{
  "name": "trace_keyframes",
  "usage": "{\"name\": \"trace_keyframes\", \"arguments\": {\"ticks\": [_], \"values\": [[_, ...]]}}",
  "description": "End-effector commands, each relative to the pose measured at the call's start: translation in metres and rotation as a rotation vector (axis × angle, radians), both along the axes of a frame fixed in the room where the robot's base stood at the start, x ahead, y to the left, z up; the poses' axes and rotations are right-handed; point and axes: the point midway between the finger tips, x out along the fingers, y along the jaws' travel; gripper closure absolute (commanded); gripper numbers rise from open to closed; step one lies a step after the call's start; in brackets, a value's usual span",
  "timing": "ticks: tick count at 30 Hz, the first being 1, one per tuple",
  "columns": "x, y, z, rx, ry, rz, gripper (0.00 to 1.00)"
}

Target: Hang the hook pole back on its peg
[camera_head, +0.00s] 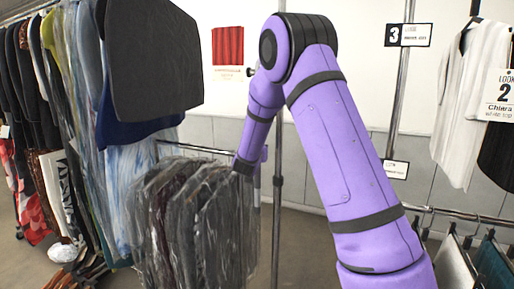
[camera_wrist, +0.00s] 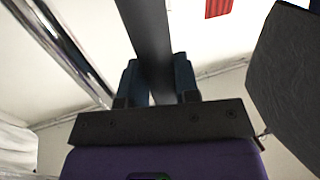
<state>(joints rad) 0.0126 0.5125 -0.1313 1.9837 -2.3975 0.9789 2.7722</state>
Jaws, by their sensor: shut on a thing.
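In the wrist view, my gripper (camera_wrist: 155,82) is shut on a dark grey pole, which I take to be the hook pole (camera_wrist: 147,28). The pole runs from between the two fingers up past the top edge of the picture. Its ends and any hook are out of view. In the head view, my purple arm bends down behind the bagged clothes, and I cannot make out the gripper or the held pole there. A small dark knob (camera_head: 250,72) shows beside my arm, near the red poster; I cannot tell whether it is the peg.
A dark grey garment (camera_head: 155,60) hangs close on the left, also in the wrist view (camera_wrist: 290,75). A chrome tube (camera_wrist: 62,48) crosses the wrist view's left. A thin upright (camera_head: 278,200) stands beside my arm.

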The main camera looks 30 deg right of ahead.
Motion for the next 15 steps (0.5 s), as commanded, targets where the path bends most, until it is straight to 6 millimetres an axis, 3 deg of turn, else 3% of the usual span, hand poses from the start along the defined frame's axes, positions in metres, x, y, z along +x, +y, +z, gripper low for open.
{"name": "trace_keyframes", "arguments": {"ticks": [15], "values": [[0.0, 0.0, -0.014, -0.001, 0.001, 0.0, 1.0]]}}
